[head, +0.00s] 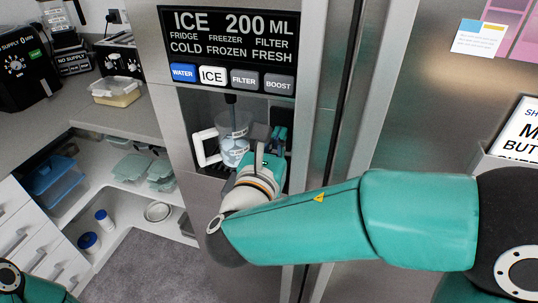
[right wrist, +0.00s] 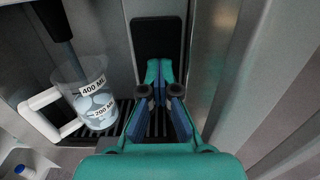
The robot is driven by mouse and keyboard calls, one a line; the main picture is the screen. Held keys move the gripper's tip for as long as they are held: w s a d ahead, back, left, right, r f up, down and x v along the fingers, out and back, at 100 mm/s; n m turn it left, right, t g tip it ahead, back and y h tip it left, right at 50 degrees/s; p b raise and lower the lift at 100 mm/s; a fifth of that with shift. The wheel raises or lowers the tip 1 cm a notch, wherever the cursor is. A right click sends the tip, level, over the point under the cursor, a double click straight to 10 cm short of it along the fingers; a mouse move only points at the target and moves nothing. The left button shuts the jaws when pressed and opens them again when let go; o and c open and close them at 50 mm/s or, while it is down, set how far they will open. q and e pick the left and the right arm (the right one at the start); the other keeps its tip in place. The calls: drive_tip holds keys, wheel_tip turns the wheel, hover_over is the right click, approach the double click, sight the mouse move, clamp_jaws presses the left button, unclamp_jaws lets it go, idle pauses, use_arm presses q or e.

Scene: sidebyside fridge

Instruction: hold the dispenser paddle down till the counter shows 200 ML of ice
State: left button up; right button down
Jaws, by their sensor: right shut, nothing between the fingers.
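The dispenser display (head: 232,35) reads ICE 200 ML. A clear jug (head: 233,128) with a white handle stands under the dark spout (head: 231,98). It holds pale ice pieces. In the right wrist view, the jug (right wrist: 84,88) has 400 ML and 200 ML marks, with ice around the lower mark. The paddle (right wrist: 158,38) is a dark plate at the back of the recess. My right gripper (right wrist: 159,68) is shut and empty, with its tips at the paddle's lower part. Whether they touch it I cannot tell. My left gripper is out of view.
Mode buttons (head: 232,77) sit below the display; the ICE one is white. A slatted drip tray (right wrist: 127,112) lies under the jug. The jug is close to the left of my right gripper. Shelves with containers (head: 140,168) stand to the left; a fridge door (head: 400,100) is at right.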

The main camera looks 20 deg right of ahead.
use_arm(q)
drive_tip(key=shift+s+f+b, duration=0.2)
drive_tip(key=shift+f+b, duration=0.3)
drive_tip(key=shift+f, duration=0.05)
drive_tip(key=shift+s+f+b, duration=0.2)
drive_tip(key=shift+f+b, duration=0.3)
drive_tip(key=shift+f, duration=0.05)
use_arm(e)
drive_tip(key=v, duration=1.3)
drive_tip(key=shift+s+a, duration=0.3)
